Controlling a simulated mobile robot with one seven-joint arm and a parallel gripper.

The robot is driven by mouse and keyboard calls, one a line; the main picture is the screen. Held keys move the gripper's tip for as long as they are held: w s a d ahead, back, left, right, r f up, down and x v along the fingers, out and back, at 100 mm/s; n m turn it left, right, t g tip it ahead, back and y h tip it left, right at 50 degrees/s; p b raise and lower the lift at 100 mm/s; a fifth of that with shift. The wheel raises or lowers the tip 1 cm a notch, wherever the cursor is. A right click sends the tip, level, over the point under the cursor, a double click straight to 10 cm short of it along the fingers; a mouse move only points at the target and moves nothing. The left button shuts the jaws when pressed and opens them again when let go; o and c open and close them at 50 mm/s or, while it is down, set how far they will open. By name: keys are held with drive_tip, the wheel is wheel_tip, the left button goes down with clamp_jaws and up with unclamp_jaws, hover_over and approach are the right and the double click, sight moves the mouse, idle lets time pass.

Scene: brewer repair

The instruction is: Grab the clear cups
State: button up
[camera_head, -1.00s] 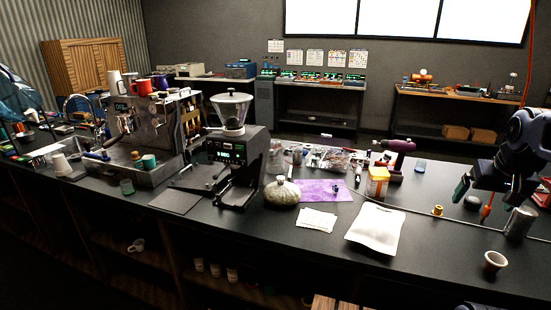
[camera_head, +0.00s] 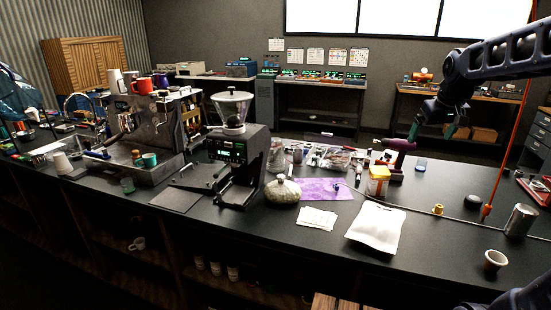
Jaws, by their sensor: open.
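The grinder (camera_head: 238,150), lidded stone-coloured jar (camera_head: 282,193), purple cloth (camera_head: 322,190), white pouch (camera_head: 376,227) and orange-lidded jar (camera_head: 378,181) occupy mid-counter. An orange cable hangs there.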

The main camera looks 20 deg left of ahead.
drive_tip(key=w+a+n+y, duration=0.1)
drive_tip(key=w+a+n, duration=0.2)
drive_tip(key=w+a, duration=0.85)
drive_tip(key=n+g+y, duration=0.3)
drive_tip(key=n+y, duration=0.1)
drive_tip(key=n, duration=0.4)
hover_over(276, 147)
drive_tip(key=w+d, duration=0.2)
drive_tip(key=d, duration=0.1)
drive_tip(key=f, duration=1.8)
drive_tip(key=shift+d, duration=0.2)
drive_tip(key=x, duration=0.9)
drive_tip(key=shift+a+f, duration=0.15)
drive_tip(key=shift+f, duration=0.2)
drive_tip(key=c, duration=1.4)
